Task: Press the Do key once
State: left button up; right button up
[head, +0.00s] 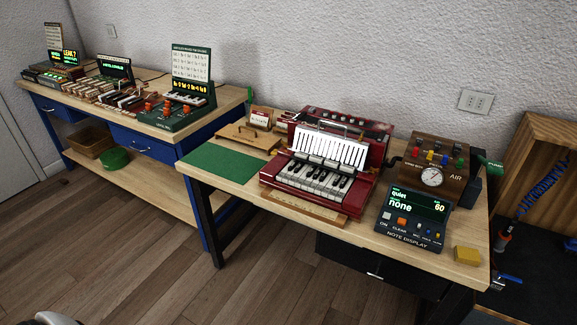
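A red accordion-like instrument (365,150) stands on the near wooden table. Its short keyboard of white and black keys (314,180) faces the front. Which key is Do cannot be read at this size.
A brown box with a round gauge (431,177) stands behind the display. A yellow block (467,256) lies at the table's right front corner. A green mat (222,163) lies left of the instrument. A second, blue-framed bench (150,140) carries more devices. Floor in front is clear.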

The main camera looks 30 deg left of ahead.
pick_arm(q)
grip_shut()
pick_arm(e)
jog(key=shift+a, duration=0.1)
dwell(1.2)
grip_shut()
